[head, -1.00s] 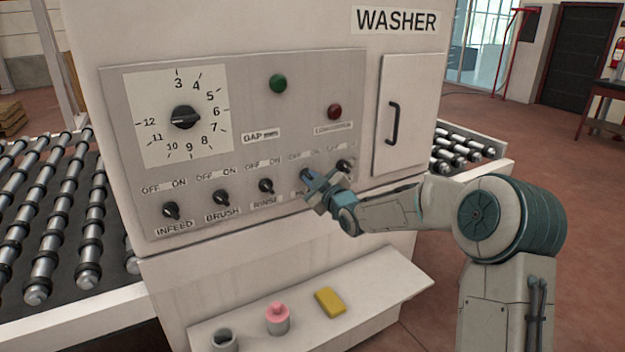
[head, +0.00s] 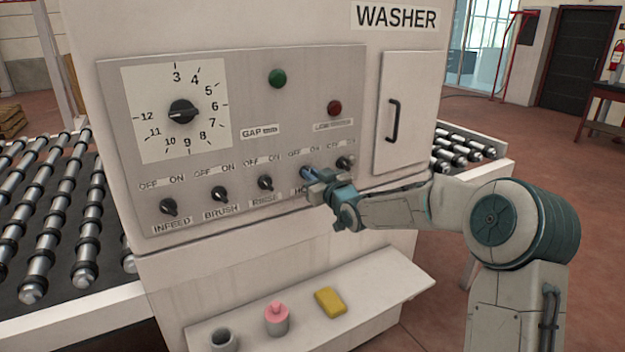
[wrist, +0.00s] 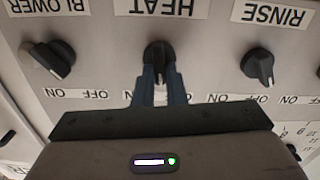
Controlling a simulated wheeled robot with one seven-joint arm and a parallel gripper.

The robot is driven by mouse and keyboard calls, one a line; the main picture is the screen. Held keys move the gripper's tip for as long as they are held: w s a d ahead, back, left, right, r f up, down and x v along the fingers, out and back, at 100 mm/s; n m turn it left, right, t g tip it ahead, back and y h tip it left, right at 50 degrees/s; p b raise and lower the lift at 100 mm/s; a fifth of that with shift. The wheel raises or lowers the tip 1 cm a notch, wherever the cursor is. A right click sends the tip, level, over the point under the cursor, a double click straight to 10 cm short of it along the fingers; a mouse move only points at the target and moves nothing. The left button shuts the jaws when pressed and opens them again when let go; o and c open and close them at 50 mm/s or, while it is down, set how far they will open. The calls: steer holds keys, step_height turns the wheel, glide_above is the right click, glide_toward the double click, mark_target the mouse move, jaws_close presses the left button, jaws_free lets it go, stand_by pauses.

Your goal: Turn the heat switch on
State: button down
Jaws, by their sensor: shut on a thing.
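The heat switch is a small black knob on the washer's grey panel, between the blower and rinse knobs. In the wrist view, which is upside down, the heat switch (wrist: 158,52) sits under the HEAT label (wrist: 160,8). My gripper (wrist: 160,72) has its two blue fingers shut on this knob, one at each side. Which way its pointer faces is hard to tell between the fingers. In the head view my gripper (head: 308,175) is at the panel and covers the heat switch and part of its label.
The rinse knob (head: 265,183) is close on the left and the blower knob (head: 345,163) close on the right. A cabinet door with a black handle (head: 394,120) is further right. Below, a shelf (head: 385,292) holds a grey cup, a pink-topped bottle and a yellow block.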

steer(key=shift+w+d+m, duration=0.1)
steer(key=shift+d+m, duration=0.05)
steer(key=shift+m, duration=1.9)
steer(key=shift+w+d+m, duration=0.1)
steer(key=shift+d+m, duration=0.05)
steer(key=shift+m, duration=1.9)
steer(key=c, duration=1.5)
jaws_free()
steer(key=shift+s, duration=0.15)
steer(key=b+v, duration=0.1)
steer(key=v, duration=1.2)
steer(key=shift+s+d+b, duration=0.2)
steer(key=shift+d+b, duration=0.1)
steer(key=shift+f, duration=0.1)
